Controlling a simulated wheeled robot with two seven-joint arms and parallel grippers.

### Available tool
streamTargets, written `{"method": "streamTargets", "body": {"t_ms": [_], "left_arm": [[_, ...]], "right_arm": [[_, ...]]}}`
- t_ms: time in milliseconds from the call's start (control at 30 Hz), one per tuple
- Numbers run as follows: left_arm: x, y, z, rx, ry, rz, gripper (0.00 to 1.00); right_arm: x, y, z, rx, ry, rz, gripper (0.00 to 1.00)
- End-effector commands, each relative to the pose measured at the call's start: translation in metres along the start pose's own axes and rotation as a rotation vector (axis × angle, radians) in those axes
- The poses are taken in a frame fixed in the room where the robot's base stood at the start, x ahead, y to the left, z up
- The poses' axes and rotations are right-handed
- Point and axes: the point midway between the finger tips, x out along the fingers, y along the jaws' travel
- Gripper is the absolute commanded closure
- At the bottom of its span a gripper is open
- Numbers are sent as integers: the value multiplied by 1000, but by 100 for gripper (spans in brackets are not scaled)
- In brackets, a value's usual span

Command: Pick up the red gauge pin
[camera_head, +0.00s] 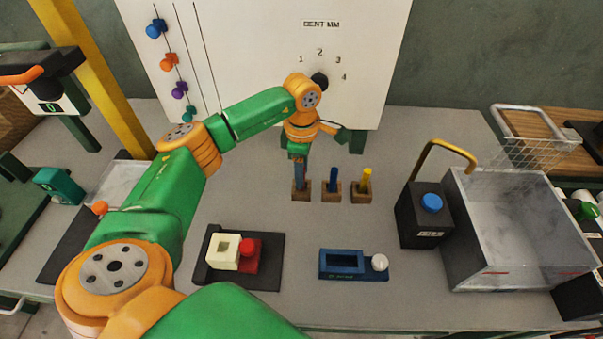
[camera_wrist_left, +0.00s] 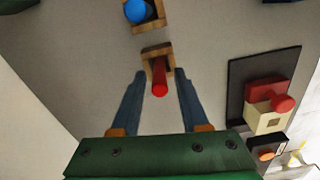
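The red gauge pin (camera_wrist_left: 160,78) stands in a wooden block (camera_wrist_left: 156,54) in the left wrist view. The block also shows in the head view (camera_head: 301,192), at the left of a row of blocks; there the gripper mostly hides the pin. My left gripper (camera_wrist_left: 159,76) is open over it. Its two blue fingers lie on either side of the pin, with a gap visible on both sides. In the head view the left gripper (camera_head: 299,168) points down at this block. My right gripper is not in view.
A blue pin (camera_head: 333,178) and a yellow pin (camera_head: 366,178) stand in blocks to the right. A cream-and-red fixture (camera_head: 225,251) and a blue fixture (camera_head: 342,264) lie in front. A black box with a blue button (camera_head: 425,220) and a grey bin (camera_head: 470,265) stand right.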

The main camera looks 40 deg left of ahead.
Motion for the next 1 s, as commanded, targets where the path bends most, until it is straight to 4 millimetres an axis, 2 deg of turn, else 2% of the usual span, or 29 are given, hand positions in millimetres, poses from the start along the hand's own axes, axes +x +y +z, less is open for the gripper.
{"method": "streamTargets", "body": {"t_ms": [33,133,467,633,767,900,967,1000], "left_arm": [[0,0,0,0,0,0,72],[0,0,0,0,-1,0,99],[0,0,0,0,-1,0,100],[-9,1,1,-1,-3,3,100],[-34,-3,1,2,-5,5,100],[-72,-36,4,7,-2,10,100],[-98,-51,4,4,1,10,100],[-101,-65,6,6,1,9,100]], "right_arm": [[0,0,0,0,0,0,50],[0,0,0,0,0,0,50],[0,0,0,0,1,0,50],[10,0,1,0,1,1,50],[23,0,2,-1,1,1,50],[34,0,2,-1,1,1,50],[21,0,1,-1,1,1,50],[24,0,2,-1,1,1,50]]}}
